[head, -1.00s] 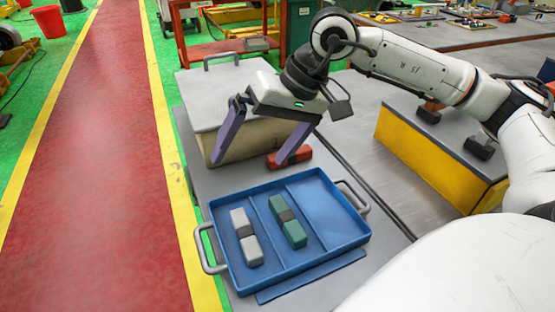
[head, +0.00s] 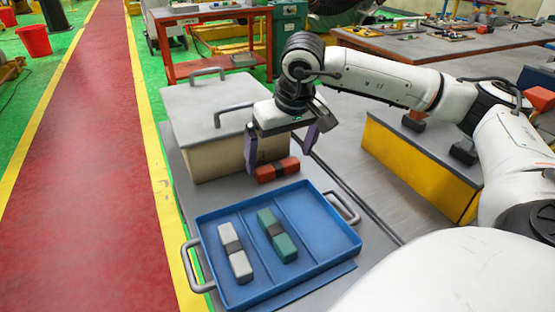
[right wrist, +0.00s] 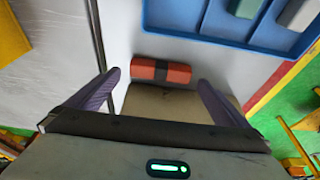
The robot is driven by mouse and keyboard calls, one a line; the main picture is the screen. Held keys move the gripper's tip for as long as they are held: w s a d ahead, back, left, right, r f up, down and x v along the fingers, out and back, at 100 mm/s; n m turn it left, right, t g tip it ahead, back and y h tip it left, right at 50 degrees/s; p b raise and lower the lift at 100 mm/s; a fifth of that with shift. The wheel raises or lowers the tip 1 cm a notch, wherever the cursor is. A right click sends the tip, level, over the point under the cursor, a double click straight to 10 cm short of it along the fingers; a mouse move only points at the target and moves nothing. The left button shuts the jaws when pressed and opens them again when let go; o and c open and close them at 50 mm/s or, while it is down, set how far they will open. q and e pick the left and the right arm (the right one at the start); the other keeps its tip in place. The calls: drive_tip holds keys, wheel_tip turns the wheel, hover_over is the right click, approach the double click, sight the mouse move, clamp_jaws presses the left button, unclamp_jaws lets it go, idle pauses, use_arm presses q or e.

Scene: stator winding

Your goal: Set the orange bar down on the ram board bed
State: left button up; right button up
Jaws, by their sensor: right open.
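The orange bar (head: 264,174), red-orange with a dark middle band, lies flat on the grey table surface between the beige box and the blue tray. It also shows in the right wrist view (right wrist: 178,74), just beyond the fingertips. My right gripper (head: 282,148) has purple fingers; they are apart, with nothing held between them. It hangs above and behind the bar, beside the box. I cannot tell which surface is named the ram board bed. My left gripper is not in view.
The blue tray (head: 330,273) holds a grey bar (head: 235,252) and a green bar (head: 277,236); its right compartment is empty. The beige box (head: 205,160) with handled grey lid stands close behind the orange bar. A yellow block (head: 415,165) stands at right.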

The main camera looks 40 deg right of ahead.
sight(278, 170)
drive_tip(key=shift+x, duration=1.4)
drive_tip(key=shift+r, duration=0.1)
drive_tip(key=c, duration=1.2)
